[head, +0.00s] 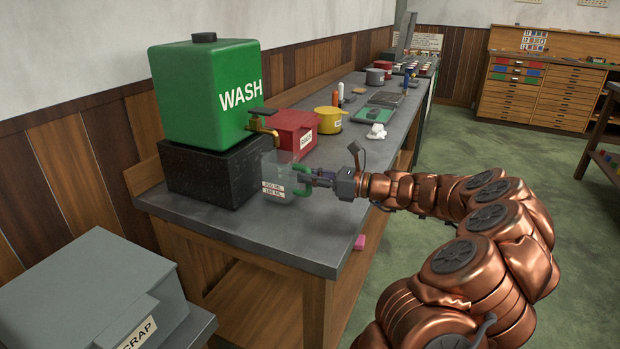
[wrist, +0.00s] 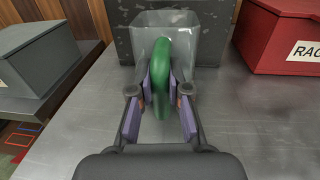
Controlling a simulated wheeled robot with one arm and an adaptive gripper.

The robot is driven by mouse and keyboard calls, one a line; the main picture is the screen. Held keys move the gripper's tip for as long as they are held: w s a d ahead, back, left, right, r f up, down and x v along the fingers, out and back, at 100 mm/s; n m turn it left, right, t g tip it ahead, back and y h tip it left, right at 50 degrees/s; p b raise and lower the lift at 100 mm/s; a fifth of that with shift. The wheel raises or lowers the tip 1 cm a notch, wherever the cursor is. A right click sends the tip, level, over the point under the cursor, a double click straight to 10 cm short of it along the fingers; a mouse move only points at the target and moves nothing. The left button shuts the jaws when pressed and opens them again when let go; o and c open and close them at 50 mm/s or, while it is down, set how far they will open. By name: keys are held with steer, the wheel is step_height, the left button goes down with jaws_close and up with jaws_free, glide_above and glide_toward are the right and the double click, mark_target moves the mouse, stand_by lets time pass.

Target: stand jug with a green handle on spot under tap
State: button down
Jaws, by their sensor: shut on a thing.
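The clear jug (head: 278,178) has a green handle (head: 303,190) and a white label with volume marks. It is upright at the front of the black block, below the brass tap (head: 263,128) of the green WASH tank (head: 200,95). My gripper (head: 310,177) is shut on the green handle, from the right in the head view. In the wrist view the handle (wrist: 161,70) is between the purple finger pads, with the jug body (wrist: 200,45) beyond. I cannot tell whether the jug's base touches the bench. No spot marking shows; the jug may cover it.
The black block (head: 215,175) stands close behind the jug. A red box (head: 293,130) and a yellow pot (head: 327,120) stand farther along the grey bench (head: 250,232). A grey SCRAP bin (head: 90,290) is at the front left. The bench front by the jug is clear.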

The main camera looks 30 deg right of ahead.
steer(key=shift+f, duration=0.3)
steer(key=c, duration=1.1)
jaws_free()
steer(key=shift+c, duration=0.2)
